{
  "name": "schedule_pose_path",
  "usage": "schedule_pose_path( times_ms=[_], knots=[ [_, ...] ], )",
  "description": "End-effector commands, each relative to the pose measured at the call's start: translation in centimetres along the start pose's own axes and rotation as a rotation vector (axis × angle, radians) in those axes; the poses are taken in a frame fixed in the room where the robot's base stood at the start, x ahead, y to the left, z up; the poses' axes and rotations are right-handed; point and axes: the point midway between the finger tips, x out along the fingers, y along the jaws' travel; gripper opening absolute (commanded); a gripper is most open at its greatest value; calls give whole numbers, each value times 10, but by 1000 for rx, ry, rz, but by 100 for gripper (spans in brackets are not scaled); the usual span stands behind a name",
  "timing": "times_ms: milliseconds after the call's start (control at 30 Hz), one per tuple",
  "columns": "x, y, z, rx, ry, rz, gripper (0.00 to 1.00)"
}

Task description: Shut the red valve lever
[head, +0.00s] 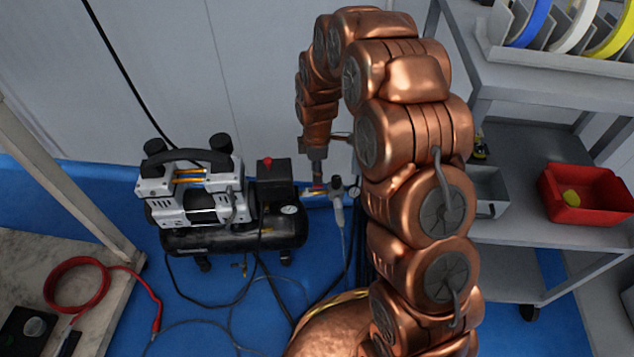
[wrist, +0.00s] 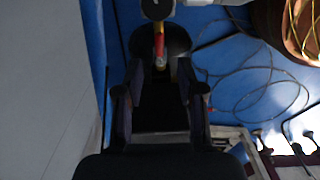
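The red valve lever (wrist: 159,42) shows at the top middle of the wrist view, a short red bar with a yellow part, in front of a dark round shape. In the head view a small reddish bit (head: 317,187) shows just below my gripper (head: 317,170), right of the compressor. In the wrist view my gripper (wrist: 160,75) has its two dark fingers apart, with an empty gap between them. The lever lines up with this gap, beyond the fingertips; I cannot tell whether anything touches. My gripper partly hides the valve in the head view.
The black and silver air compressor (head: 232,225) stands on the blue floor left of my gripper. A grey regulator (head: 338,200) with a hose is close on the right. A shelf cart (head: 540,228) with a red bin (head: 588,200) stands right; a bench (head: 60,265) with red cable (head: 80,262) is left.

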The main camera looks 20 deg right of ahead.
Motion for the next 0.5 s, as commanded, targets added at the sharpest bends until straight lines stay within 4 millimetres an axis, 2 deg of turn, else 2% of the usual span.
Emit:
schedule_pose_path(
  times_ms=[100,300,500],
  knots=[
    [21,0,0,-1,-1,0,38],
    [47,0,0,0,-1,-2,38],
    [52,0,0,1,0,0,38]
  ],
)
